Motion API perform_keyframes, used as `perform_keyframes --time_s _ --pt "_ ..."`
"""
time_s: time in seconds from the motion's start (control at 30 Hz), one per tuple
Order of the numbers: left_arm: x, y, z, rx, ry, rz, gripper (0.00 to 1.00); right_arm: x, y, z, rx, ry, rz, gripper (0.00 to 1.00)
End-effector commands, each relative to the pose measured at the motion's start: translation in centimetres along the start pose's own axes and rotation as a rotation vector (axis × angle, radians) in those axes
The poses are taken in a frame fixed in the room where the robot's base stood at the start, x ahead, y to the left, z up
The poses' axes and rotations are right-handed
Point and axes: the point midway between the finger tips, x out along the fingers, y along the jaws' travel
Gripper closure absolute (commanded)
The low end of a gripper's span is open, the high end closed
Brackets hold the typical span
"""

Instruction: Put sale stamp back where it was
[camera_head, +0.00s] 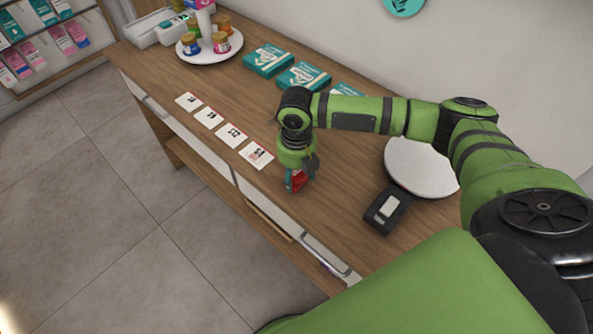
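A small red object (298,181), which looks like the sale stamp, shows at the tip of my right gripper (299,177). The gripper points down over the counter's front part, just right of the nearest white card. Its fingers appear closed around the red object, and they hide most of it. I cannot tell whether the object touches the counter. My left gripper is not in view.
The wooden counter (335,220) bears a row of several white cards (232,134), teal boxes (303,76) along the wall, and a round white plate with jars (209,57). A black box with a pale top (387,209) and an empty white disc (420,166) stand right.

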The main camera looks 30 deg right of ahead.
Motion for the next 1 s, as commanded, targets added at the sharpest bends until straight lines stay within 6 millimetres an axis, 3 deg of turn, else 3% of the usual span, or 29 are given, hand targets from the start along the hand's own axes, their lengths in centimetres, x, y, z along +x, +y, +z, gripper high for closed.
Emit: perform_keyframes --time_s 0.47,1.0 --pt "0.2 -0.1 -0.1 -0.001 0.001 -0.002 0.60 -1.0 0.0 0.1 0.000 -0.002 0.002 0.26" --pt "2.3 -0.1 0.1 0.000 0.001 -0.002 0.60 -11.1 0.1 0.1 0.000 -0.002 0.002 0.26"
